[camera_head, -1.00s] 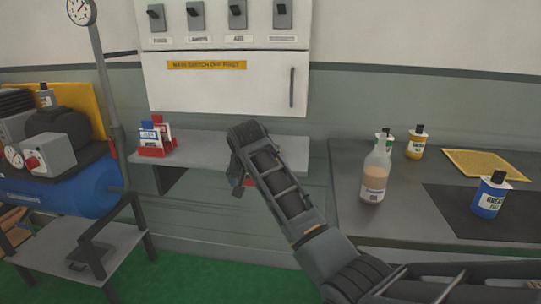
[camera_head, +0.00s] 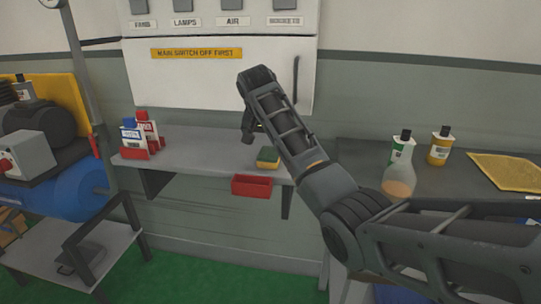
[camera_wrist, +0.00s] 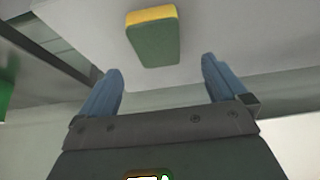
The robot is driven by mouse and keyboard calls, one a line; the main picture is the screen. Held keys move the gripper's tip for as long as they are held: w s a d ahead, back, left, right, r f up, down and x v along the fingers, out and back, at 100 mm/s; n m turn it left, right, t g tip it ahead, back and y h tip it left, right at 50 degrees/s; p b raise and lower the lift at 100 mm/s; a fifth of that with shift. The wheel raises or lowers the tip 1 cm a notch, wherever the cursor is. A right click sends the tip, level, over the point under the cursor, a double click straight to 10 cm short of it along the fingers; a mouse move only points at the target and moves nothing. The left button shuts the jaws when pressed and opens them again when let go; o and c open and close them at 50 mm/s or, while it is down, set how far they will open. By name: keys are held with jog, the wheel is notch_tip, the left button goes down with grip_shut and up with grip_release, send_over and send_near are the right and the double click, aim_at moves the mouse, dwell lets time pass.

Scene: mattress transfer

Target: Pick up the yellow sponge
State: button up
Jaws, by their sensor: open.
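The sponge (camera_head: 268,157), yellow below with a green upper face, lies on the grey wall shelf (camera_head: 205,155) near its front edge. It also shows in the wrist view (camera_wrist: 153,38), ahead of my fingers and about midway between them. My gripper (camera_head: 250,137) hangs above the shelf, a little left of and above the sponge. In the wrist view my gripper (camera_wrist: 164,85) has its two blue fingers wide apart with nothing between them.
A red bin (camera_head: 251,186) hangs below the shelf's front edge. Red and blue-labelled bottles (camera_head: 142,131) stand at the shelf's left. A switch cabinet (camera_head: 215,75) is on the wall above.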

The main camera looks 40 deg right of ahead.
aim_at(269, 153)
jog(key=x, duration=0.6)
jog(key=shift+s+f+p, duration=0.15)
jog(key=shift+f+p, duration=0.15)
jog(key=shift+c, duration=0.4)
jog(key=c, duration=1)
